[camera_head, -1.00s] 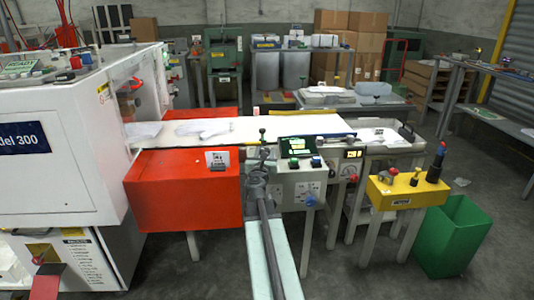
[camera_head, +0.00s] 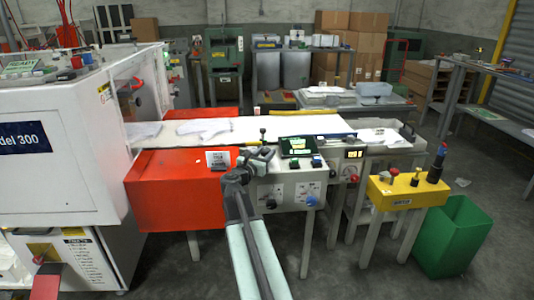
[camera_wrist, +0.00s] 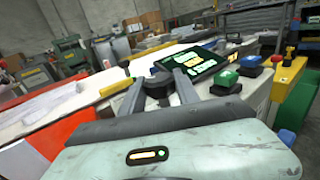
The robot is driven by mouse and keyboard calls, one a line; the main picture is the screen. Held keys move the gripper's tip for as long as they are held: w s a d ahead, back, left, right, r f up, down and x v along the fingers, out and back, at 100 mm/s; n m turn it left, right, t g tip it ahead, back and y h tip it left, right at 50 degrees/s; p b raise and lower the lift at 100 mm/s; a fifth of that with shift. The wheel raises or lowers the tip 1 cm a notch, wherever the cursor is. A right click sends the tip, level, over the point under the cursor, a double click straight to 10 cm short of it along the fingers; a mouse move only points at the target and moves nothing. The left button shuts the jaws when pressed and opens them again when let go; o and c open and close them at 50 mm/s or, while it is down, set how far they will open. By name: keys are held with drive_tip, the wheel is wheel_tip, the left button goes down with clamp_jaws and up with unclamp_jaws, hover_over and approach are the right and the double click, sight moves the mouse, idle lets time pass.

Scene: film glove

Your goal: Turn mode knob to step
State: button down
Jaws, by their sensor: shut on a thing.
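The grey control box (camera_head: 290,193) stands in front of the white bed, and a screen (camera_head: 296,146) sits on its top. My gripper (camera_head: 260,158) is at the box's top left corner, beside the screen. In the wrist view my gripper (camera_wrist: 158,88) has its two dark fingers closed around a dark rounded knob (camera_wrist: 156,82), left of the screen (camera_wrist: 201,66). The fingers hide much of this knob, and I cannot read any mode marking or pointer on it. On the box's front are a black knob (camera_head: 270,203) and a blue knob (camera_head: 310,201).
A green button (camera_wrist: 226,80) stands right of the fingers on the box top. A small upright dark lever (camera_head: 262,134) is behind my gripper. The red cabinet (camera_head: 175,195) lies left. A yellow stand (camera_head: 405,192) and green bin (camera_head: 455,240) are right.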

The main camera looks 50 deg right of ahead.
sight(264, 155)
drive_tip(key=shift+d, duration=0.1)
drive_tip(key=c, duration=0.9)
unclamp_jaws()
drive_tip(key=v, duration=0.8)
drive_tip(key=shift+d, duration=0.1)
